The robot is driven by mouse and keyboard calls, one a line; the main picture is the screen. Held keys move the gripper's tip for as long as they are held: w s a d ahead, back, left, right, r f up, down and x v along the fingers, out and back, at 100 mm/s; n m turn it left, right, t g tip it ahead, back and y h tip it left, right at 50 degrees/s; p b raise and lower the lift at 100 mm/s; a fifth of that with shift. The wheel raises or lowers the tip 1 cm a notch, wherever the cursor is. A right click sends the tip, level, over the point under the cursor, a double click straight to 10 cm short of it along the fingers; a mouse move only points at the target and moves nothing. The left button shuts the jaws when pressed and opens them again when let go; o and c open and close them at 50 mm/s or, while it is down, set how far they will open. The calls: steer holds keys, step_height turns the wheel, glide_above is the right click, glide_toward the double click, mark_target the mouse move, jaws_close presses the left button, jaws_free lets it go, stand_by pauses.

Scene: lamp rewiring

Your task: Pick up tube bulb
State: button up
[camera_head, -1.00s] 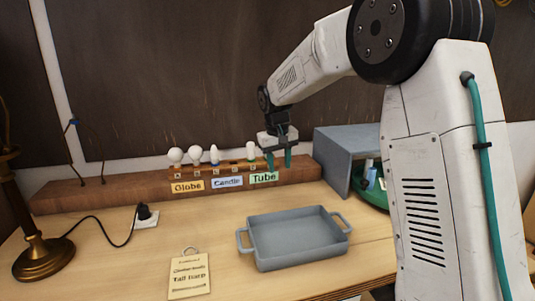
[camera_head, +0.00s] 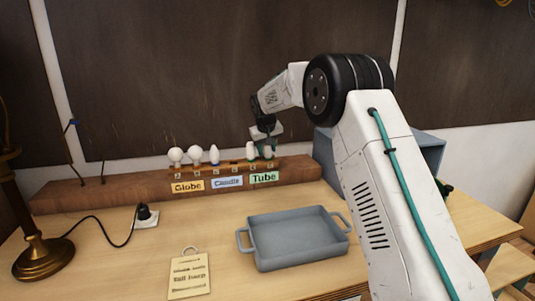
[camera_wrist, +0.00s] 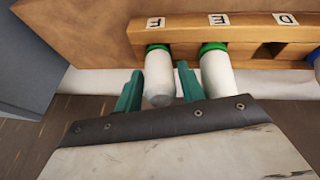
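Two white tube bulbs with green bases stand in the wooden rack behind the green Tube label (camera_head: 264,177). The rightmost tube bulb (camera_wrist: 158,75) sits in the slot marked F. The other tube bulb (camera_head: 250,151) is in the slot beside it, marked E, and also shows in the wrist view (camera_wrist: 217,72). My gripper (camera_head: 265,140) is over the F bulb. In the wrist view its green fingers (camera_wrist: 159,88) stand open on either side of that bulb, with a narrow gap showing. The right finger lies between the two tube bulbs.
Globe bulbs (camera_head: 176,156) and a candle bulb (camera_head: 214,155) stand to the left on the rack. A grey tray (camera_head: 297,257) is on the table in front. A brass lamp (camera_head: 43,258), a socket (camera_head: 146,217) and a paper tag (camera_head: 189,278) lie left. A grey box (camera_head: 423,152) stands right.

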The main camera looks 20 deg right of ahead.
steer(key=shift+x, duration=0.8)
steer(key=c, duration=0.8)
steer(key=shift+r, duration=0.1)
steer(key=shift+r, duration=0.25)
step_height(320, 180, up, 3)
steer(key=shift+f, duration=0.1)
steer(key=s+a+r, duration=0.1)
steer(key=s+r, duration=0.1)
steer(key=s, duration=1.3)
steer(key=w, duration=0.5)
steer(key=w+d+r+g+y, duration=0.1)
steer(key=w, duration=0.4)
steer(key=w+g+y, duration=0.1)
steer(key=w, duration=0.4)
steer(key=shift+w+d+r, duration=0.15)
steer(key=shift+d+r, duration=0.05)
steer(key=shift+r, duration=0.2)
steer(key=shift+s+x, duration=0.25)
steer(key=shift+x, duration=0.85)
steer(key=shift+s+x, duration=0.25)
steer(key=shift+x, duration=0.85)
steer(key=shift+s+x, duration=0.25)
steer(key=shift+x, duration=0.85)
